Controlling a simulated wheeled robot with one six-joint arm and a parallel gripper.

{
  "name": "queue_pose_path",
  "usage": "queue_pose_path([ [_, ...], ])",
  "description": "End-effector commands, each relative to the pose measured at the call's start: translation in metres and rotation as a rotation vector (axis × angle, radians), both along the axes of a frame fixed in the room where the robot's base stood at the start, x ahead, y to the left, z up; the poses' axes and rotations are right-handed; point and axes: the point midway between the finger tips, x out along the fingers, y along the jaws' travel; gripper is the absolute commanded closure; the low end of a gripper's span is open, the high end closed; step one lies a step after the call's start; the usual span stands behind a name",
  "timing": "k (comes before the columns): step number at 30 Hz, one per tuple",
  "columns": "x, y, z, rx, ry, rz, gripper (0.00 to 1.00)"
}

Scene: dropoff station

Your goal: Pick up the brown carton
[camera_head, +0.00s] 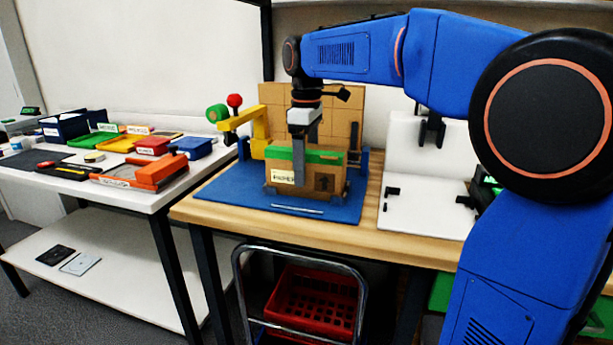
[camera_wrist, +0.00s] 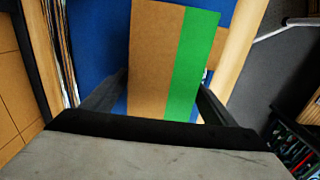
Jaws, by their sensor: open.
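The brown carton (camera_head: 310,178) sits on a blue mat (camera_head: 230,196) on the wooden table. It has a green strip along its top and a white label on its front. In the wrist view the carton's top (camera_wrist: 150,60) shows brown with the green band, between the two fingers. My gripper (camera_head: 298,170) points down over the carton, with one finger in front of its near face. In the wrist view my gripper (camera_wrist: 160,100) is open, with a finger on either side of the carton. I cannot tell whether the fingers touch it.
A yellow device (camera_head: 240,122) with red and green knobs is at left. A white board (camera_head: 415,205) lies at right. A side table (camera_head: 115,195) holds coloured trays. A red crate (camera_head: 313,300) is below.

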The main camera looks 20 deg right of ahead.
Motion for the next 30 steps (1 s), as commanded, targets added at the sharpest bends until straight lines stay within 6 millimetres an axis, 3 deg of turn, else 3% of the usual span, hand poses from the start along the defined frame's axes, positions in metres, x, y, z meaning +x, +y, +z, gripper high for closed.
queue_pose_path([
  [5,0.0,0.0,0.0,0.0,0.0,0.0,0.2],
  [11,0.0,0.0,0.0,-0.001,-0.001,0.0,0.68],
  [22,0.001,0.0,0.008,0.0,-0.004,0.0,0.68],
  [30,0.001,0.0,0.053,0.001,-0.004,0.0,0.68],
])
